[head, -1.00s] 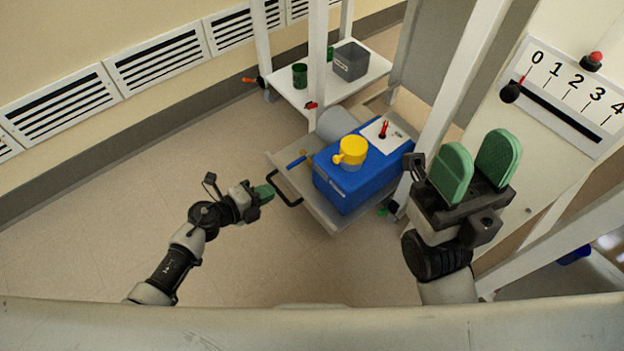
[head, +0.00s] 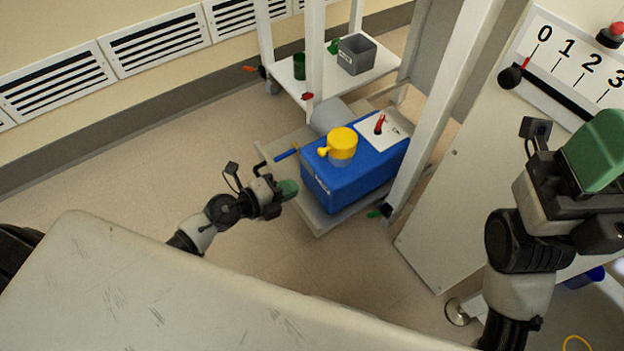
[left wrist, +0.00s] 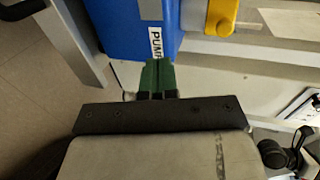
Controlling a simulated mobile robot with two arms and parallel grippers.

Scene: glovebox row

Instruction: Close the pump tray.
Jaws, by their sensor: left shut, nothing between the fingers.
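The pump tray (head: 322,226) is a grey pull-out shelf low on the white frame, and it stands pulled out. It carries a blue pump (head: 350,178) with a yellow cap (head: 342,143). A dark handle (head: 260,168) is at its front, partly hidden by my left arm. My left gripper (head: 289,189) is shut and empty at the front of the tray. In the left wrist view its green fingers (left wrist: 157,76) point at the pump's labelled end (left wrist: 140,28); whether they touch is unclear. My right gripper (head: 598,150) is at the right edge, its fingers partly cut off.
A white cart (head: 290,92) with a green cup (head: 299,66) and a grey bin (head: 357,54) stands behind the tray. A white post (head: 440,115) rises beside the tray. A numbered scale panel (head: 570,60) is at upper right. Floor left of the tray is clear.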

